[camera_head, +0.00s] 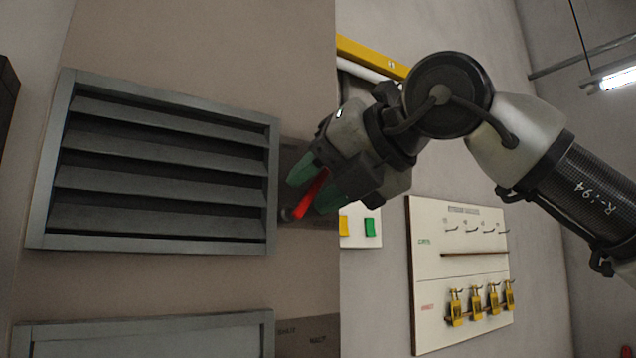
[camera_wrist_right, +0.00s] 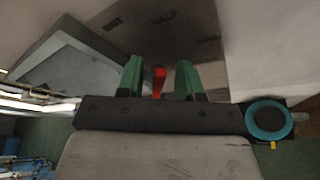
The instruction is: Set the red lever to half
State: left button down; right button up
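The red lever (camera_head: 311,196) is a short red bar on a dark pivot by the wall, right of the louvred vent, and it is tilted in the head view. My right gripper (camera_head: 314,183) has its green fingers on either side of the lever. In the right wrist view the lever (camera_wrist_right: 159,80) stands between the two green fingers (camera_wrist_right: 159,72), with a gap visible on each side, so the gripper is open around it. A plate behind it (camera_wrist_right: 150,40) bears a word that looks like HALF. My left gripper is not in view.
The grey louvred vent (camera_head: 160,170) is close to the left of my right gripper. Below the arm, a white board (camera_head: 430,270) carries hooks and several yellow padlocks. A small panel with a green switch (camera_head: 370,227) sits just under the gripper in the picture.

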jog(key=shift+s+d+b, duration=0.25)
jog(key=shift+d+b, duration=0.05)
jog(key=b+v, duration=0.3)
jog(key=v, duration=0.7)
